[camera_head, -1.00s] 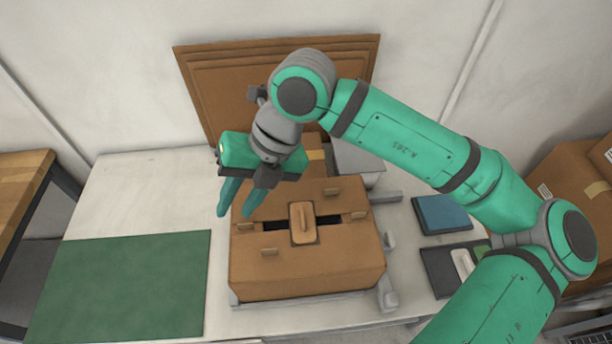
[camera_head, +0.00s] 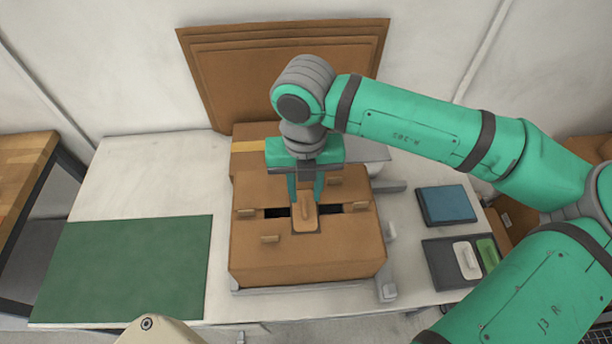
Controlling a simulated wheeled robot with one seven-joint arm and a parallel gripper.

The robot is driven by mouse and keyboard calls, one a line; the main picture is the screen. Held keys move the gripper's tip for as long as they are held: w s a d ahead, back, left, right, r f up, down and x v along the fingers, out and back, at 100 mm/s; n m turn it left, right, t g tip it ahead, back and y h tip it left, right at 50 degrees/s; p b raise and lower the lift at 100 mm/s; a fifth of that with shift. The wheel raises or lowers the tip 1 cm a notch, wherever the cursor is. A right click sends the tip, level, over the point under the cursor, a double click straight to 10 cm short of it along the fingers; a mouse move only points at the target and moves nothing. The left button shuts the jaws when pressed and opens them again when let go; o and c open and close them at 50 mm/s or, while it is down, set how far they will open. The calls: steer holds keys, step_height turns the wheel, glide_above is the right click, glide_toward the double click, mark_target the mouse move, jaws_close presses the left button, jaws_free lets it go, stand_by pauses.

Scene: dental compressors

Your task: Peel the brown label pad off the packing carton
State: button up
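The packing carton (camera_head: 306,260) is a brown box on the white table, with a dark slot across its top. The brown label pad (camera_head: 305,224) lies over the middle of that slot, with a raised grip on it. My gripper (camera_head: 305,200) points down over the pad from behind, its two green fingers apart, one to each side of the grip's far end. I cannot tell whether the fingers touch the pad. Several small brown tabs sit beside the slot.
A green mat (camera_head: 130,268) lies flat and bare to the left. To the right are a blue pad (camera_head: 446,205) and a dark tray (camera_head: 440,268) with a white and a green piece. Flat brown cardboard sheets (camera_head: 285,80) lean on the wall behind. A grey fixture surrounds the carton's base.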

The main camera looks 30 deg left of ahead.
mark_target(304, 204)
steer(key=shift+s+f, duration=0.15)
steer(key=shift+f, duration=1.95)
jaws_close()
steer(key=shift+r, duration=1.55)
steer(key=shift+r, duration=2.95)
